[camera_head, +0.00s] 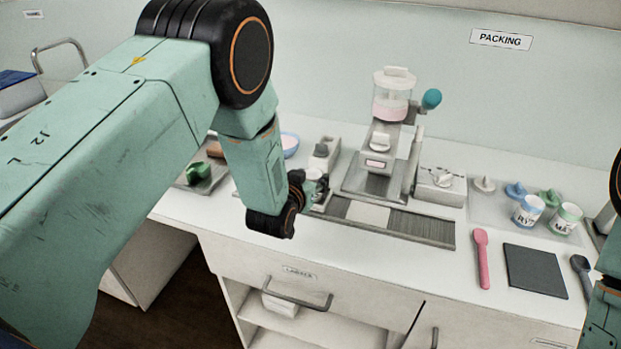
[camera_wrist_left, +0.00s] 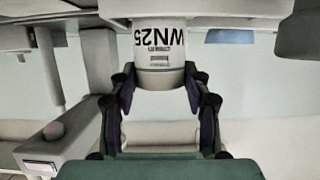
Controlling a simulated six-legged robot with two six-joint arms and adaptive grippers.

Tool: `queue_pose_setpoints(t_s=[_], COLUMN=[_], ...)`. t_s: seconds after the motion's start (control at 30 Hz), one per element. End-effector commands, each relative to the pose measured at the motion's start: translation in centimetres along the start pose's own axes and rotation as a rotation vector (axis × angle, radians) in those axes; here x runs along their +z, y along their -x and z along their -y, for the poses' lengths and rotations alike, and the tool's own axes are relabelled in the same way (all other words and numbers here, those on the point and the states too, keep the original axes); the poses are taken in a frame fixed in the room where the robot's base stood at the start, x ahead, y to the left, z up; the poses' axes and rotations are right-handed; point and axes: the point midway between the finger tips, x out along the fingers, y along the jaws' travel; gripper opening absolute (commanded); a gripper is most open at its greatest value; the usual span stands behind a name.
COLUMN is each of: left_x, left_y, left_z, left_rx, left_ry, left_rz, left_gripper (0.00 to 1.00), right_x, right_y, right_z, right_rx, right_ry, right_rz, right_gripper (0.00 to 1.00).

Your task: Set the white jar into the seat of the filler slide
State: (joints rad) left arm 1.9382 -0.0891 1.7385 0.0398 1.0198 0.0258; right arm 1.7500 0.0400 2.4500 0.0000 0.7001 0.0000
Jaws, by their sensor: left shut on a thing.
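The white jar (camera_wrist_left: 159,48) is upside down in the left wrist view, with black "WN25" lettering. My left gripper (camera_wrist_left: 157,88) is shut on it, one finger on each side. In the head view my left gripper (camera_head: 312,188) is at the left end of the filler slide (camera_head: 432,228), and my own arm partly hides the jar. The slide is a long grey ribbed strip on the counter in front of the filler, with a pale plate (camera_head: 367,213) in its middle. I cannot tell whether the jar touches the slide. My right gripper is not in view.
The filler (camera_head: 391,105), with a pink-filled hopper and teal knob, stands behind the slide. Two labelled jars (camera_head: 527,209) (camera_head: 566,217), a pink spatula (camera_head: 482,258) and a dark mat (camera_head: 535,270) lie to the right. A green scoop (camera_head: 197,174) is at the left.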

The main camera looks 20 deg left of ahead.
Motion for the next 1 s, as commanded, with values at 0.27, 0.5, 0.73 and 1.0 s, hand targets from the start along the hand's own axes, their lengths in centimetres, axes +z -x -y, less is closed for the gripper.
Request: queue_pose_setpoints(t_s=[0.27,0.5,0.73,1.0], left_x=[0.37,0.34,0.34,0.34], left_y=[-0.16,-0.15,-0.15,-0.15], left_z=[0.07,0.08,0.08,0.08], left_rx=[0.000,0.000,0.000,0.000], left_ry=[0.000,0.000,0.000,0.000], left_rz=[0.000,0.000,0.000,0.000], left_gripper=[0.30,0.52,0.71,0.75], right_x=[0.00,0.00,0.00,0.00], right_y=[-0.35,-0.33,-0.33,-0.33], right_z=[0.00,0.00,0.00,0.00], right_rx=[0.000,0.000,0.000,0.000], right_ry=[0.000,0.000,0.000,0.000], right_rz=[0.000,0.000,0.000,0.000], right_gripper=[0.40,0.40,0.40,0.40])
